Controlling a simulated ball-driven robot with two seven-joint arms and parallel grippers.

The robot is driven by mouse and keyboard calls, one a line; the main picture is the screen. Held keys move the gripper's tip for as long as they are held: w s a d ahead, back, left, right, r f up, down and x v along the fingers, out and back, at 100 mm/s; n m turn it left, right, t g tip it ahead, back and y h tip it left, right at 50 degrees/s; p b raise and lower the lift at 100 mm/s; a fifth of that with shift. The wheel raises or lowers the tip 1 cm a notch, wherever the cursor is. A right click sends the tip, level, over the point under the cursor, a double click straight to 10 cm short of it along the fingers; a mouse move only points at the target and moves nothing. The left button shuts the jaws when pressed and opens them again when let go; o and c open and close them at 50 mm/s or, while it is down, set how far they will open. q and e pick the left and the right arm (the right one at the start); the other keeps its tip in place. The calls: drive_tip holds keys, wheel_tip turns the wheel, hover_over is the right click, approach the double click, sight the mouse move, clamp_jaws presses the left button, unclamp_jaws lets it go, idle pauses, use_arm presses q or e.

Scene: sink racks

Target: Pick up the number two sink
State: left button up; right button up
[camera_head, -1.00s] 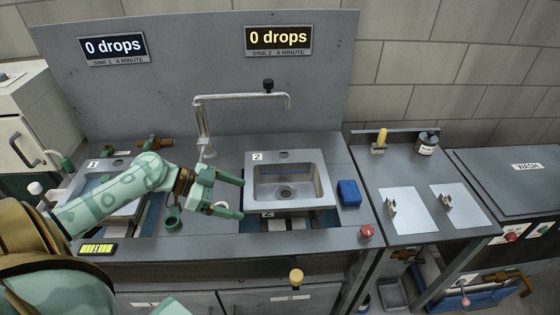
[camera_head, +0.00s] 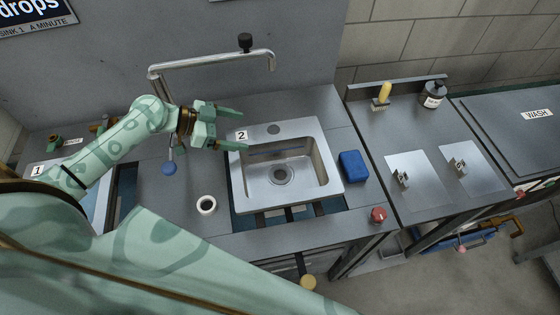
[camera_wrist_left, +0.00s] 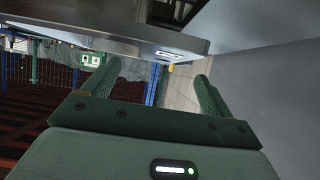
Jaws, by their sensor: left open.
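The number two sink (camera_head: 318,200) is a grey metal basin with a "2" label at its back left corner. It sits in the counter opening in the head view. My left gripper (camera_head: 241,129) is open, with its fingers pointing right at that back left corner. One fingertip overlaps the corner near the label; I cannot tell if it touches. In the left wrist view the open fingers of my left gripper (camera_wrist_left: 148,88) have nothing between them, and a grey metal rim with a white label (camera_wrist_left: 168,54) lies just beyond. My right gripper is not in view.
The faucet (camera_head: 210,62) arches behind the sink. A blue sponge-like block (camera_head: 352,166) lies right of it, with a red knob (camera_head: 378,215) in front. The number one sink (camera_head: 38,172) is mostly hidden at far left.

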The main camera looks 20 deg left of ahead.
sight(267, 132)
use_arm(q)
drive_tip(key=x, duration=0.3)
drive_tip(key=shift+w+d+f, duration=0.15)
drive_tip(key=shift+w, duration=0.05)
drive_tip(key=x, duration=0.5)
drive_tip(key=shift+w+d+p, duration=0.2)
drive_tip(key=shift+p, duration=0.1)
drive_tip(key=c, duration=1.7)
drive_tip(key=shift+r, duration=0.3)
drive_tip(key=shift+c, duration=0.7)
